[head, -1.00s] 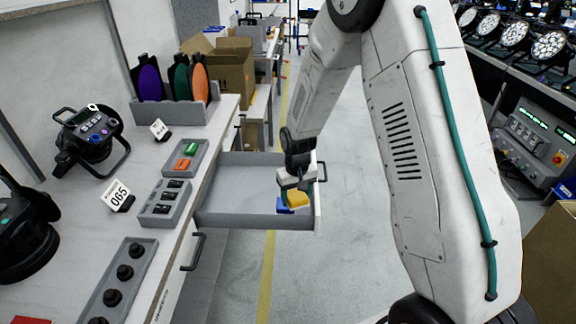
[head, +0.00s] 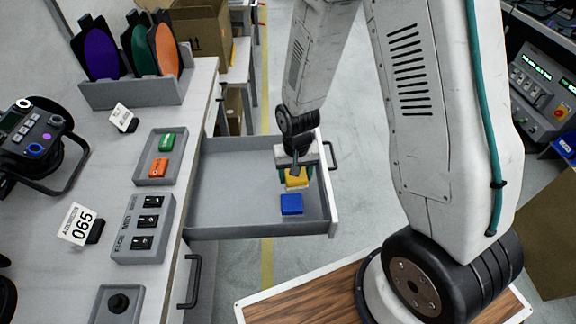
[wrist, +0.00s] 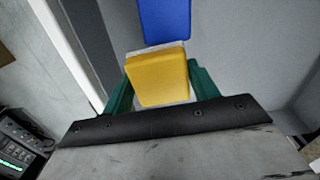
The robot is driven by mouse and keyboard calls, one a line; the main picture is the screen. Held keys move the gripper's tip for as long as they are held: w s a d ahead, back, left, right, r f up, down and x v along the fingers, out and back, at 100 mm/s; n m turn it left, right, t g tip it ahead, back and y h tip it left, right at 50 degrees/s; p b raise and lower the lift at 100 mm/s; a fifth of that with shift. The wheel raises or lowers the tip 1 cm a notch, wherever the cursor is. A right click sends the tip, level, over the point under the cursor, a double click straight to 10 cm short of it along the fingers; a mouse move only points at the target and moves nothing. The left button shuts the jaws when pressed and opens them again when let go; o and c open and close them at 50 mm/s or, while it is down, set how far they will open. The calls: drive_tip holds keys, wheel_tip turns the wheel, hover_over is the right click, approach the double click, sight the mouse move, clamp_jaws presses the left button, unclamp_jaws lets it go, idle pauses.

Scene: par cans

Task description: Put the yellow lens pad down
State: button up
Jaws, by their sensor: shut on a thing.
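The yellow lens pad (head: 297,178) is between the fingers of my gripper (head: 296,172), over the right end of the open grey drawer (head: 235,185). In the wrist view the yellow pad (wrist: 157,80) sits between two green fingertips (wrist: 160,88), and my gripper is shut on it. A blue pad (head: 291,204) lies on the drawer floor near the drawer front. It also shows in the wrist view (wrist: 165,20), just beyond the yellow pad. I cannot tell whether the yellow pad touches the drawer floor.
The drawer's left and middle floor is bare. On the bench (head: 205,110) are a tray (head: 160,156) with green and orange pads, a switch box (head: 143,228), a number card (head: 80,224) and a rack (head: 135,92) of coloured discs.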

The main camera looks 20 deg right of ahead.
drive_tip(key=shift+m, duration=0.6)
drive_tip(key=s, duration=0.3)
drive_tip(key=s+a, duration=0.1)
drive_tip(key=s, duration=0.1)
drive_tip(key=shift+s+f, duration=0.2)
drive_tip(key=shift+f, duration=0.1)
drive_tip(key=w+d, duration=0.1)
drive_tip(key=w, duration=0.4)
drive_tip(key=w+f, duration=0.1)
drive_tip(key=w, duration=0.4)
drive_tip(key=w+d, duration=0.1)
drive_tip(key=w, duration=0.3)
drive_tip(key=shift+w+d+f, duration=0.2)
drive_tip(key=shift+w+d, duration=0.1)
drive_tip(key=shift+w, duration=0.1)
drive_tip(key=shift+f, duration=1.75)
drive_tip(key=shift+f, duration=0.1)
drive_tip(key=o, duration=1)
drive_tip(key=shift+o, duration=0.2)
